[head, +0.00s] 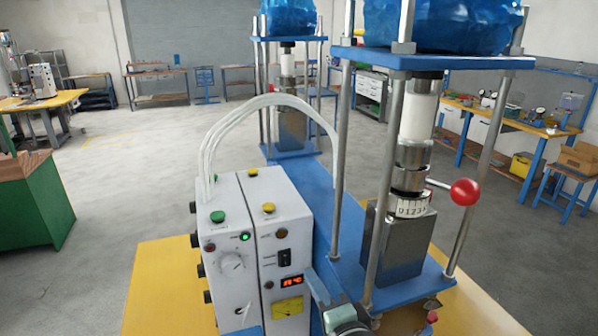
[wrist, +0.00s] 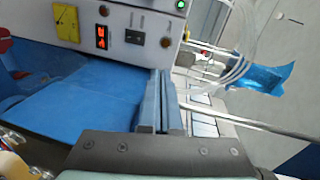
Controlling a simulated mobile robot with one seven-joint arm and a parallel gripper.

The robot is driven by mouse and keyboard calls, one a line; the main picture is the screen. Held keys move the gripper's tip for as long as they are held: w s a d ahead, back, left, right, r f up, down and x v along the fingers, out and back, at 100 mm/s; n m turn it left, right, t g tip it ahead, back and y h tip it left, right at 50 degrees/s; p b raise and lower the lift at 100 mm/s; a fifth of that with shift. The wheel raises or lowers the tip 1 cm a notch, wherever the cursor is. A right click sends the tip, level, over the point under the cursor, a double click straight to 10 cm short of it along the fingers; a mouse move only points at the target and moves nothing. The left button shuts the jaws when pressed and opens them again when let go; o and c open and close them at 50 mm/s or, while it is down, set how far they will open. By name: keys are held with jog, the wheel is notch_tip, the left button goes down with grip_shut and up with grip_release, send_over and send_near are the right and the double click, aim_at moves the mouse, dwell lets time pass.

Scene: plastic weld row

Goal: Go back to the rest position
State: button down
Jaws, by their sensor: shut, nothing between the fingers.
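My gripper (wrist: 162,78) shows in the wrist view as two grey-blue fingers pressed together, shut and empty. In the head view part of my gripper (head: 317,288) and my wrist show at the bottom edge, right of the white control box (head: 235,240) and in front of the blue machine base. The fingers appear close to the box's front in the wrist view, but I cannot tell whether they touch it. The box carries green and yellow buttons, a dial, a lit red display (head: 291,281) and a yellow meter.
The near press (head: 398,250) has metal posts, a blue top plate (head: 430,62) and a red-ball lever (head: 465,191) sticking out right. A second press (head: 290,130) stands behind. White hoses (head: 262,100) arch above the box. A green cabinet (head: 38,205) stands left; the floor between is open.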

jog(key=s+a+r+n+t+h+b, duration=0.1)
jog(key=r+n+t, duration=0.15)
jog(key=r, duration=0.55)
jog(key=s+a+r+n+t, duration=0.1)
jog(key=r+n+t, duration=0.1)
jog(key=r+n, duration=0.35)
jog(key=s+r+n+t+h+b, duration=0.1)
jog(key=s+r+t, duration=0.1)
jog(key=r, duration=0.8)
jog(key=s+a+r+n+t+h+b, duration=0.1)
jog(key=s+r+n+t, duration=0.3)
jog(key=s+r, duration=0.8)
notch_tip(320, 180, up, 2)
jog(key=shift+s+r+t+h, duration=0.15)
jog(key=shift+r+t+h, duration=0.1)
jog(key=shift+t+h, duration=0.6)
